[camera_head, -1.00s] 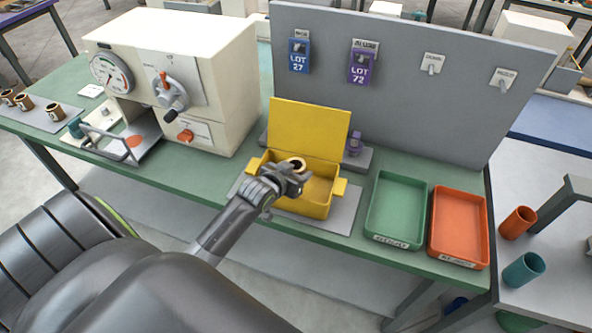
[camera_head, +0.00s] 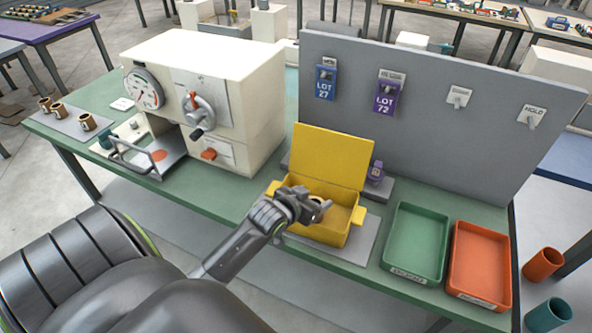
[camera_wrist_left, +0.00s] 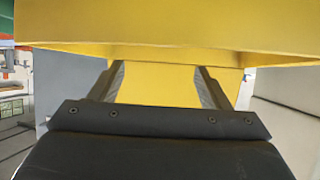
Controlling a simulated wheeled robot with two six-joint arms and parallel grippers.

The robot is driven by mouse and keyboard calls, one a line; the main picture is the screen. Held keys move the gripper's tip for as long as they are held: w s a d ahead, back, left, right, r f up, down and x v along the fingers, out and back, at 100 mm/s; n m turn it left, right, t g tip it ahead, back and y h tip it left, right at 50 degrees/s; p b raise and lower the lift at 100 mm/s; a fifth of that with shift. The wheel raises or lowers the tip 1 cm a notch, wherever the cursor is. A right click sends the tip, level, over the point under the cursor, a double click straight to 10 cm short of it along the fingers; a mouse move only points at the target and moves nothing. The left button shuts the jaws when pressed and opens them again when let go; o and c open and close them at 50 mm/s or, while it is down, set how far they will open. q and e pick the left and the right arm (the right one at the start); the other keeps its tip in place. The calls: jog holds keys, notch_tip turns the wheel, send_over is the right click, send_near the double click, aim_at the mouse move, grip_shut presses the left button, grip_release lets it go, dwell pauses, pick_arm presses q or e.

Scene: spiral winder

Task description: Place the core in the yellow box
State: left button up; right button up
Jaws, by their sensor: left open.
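The yellow box (camera_head: 322,232) stands on a grey mat on the green bench, its lid (camera_head: 331,157) raised at the back. My left gripper (camera_head: 320,208) is over the box's opening near its front left, jaws apart. In the left wrist view, the two fingers (camera_wrist_left: 160,85) are spread with only yellow box surface between them. No core shows between the fingers there. A core inside the box cannot be made out; the gripper and front wall hide part of the inside. Several brown cores (camera_head: 88,122) stand on a mat at the bench's far left. My right gripper is not in view.
A cream winding machine (camera_head: 245,95) with a dial and crank stands left of the box. A grey panel (camera_head: 440,115) with LOT 27 and LOT 72 tags rises behind. A green tray (camera_head: 396,262) and an orange tray (camera_head: 470,288) lie to the right.

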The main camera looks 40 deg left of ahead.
pick_arm(q)
jog(key=v, duration=0.9)
jog(key=shift+s+b, duration=0.25)
jog(key=shift+b, duration=0.15)
jog(key=shift+r, duration=0.1)
